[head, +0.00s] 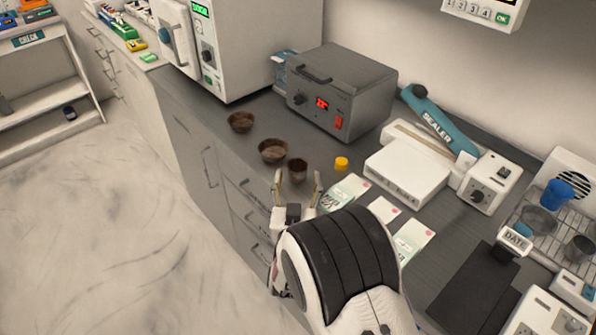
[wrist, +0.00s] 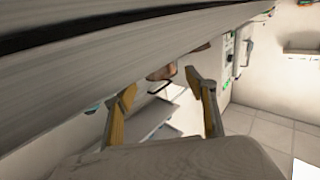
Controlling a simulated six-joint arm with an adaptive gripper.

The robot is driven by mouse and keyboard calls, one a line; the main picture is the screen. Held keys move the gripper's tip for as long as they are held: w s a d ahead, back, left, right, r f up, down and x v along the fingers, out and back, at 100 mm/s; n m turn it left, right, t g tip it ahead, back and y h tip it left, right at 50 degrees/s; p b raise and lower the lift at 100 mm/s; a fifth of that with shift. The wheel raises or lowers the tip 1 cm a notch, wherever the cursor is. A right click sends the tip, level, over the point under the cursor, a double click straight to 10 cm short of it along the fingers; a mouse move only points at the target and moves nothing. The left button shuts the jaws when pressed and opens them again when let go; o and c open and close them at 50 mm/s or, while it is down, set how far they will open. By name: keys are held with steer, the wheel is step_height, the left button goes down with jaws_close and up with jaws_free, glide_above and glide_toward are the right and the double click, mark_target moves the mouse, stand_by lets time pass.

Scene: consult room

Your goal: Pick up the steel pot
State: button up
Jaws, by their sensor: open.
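Two grey metal-looking pots sit on the wire rack at the right in the head view, a wider one (head: 540,220) and a smaller one (head: 580,248). Which is the steel pot I cannot tell. My gripper (head: 297,182) is open and empty near the counter's front edge, well to the left of the rack. A small brown cup (head: 297,170) appears just beyond its fingertips. In the wrist view my gripper (wrist: 160,84) has its two fingers apart, with a brown object (wrist: 162,73) partly visible beyond them; neither grey pot can be made out there.
Two brown bowls (head: 241,122) (head: 272,151) stand on the counter (head: 225,150). A yellow cap (head: 341,163), printed packets (head: 345,191), a white scale-like box (head: 405,173) and a blue-armed sealer (head: 440,120) lie between my gripper and the rack. A blue cup (head: 557,193) stands by the pots.

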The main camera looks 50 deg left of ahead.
mark_target(297, 173)
steer(key=shift+w+a, duration=0.1)
stand_by(0.3)
steer(key=shift+x, duration=2.45)
steer(key=c, duration=1.1)
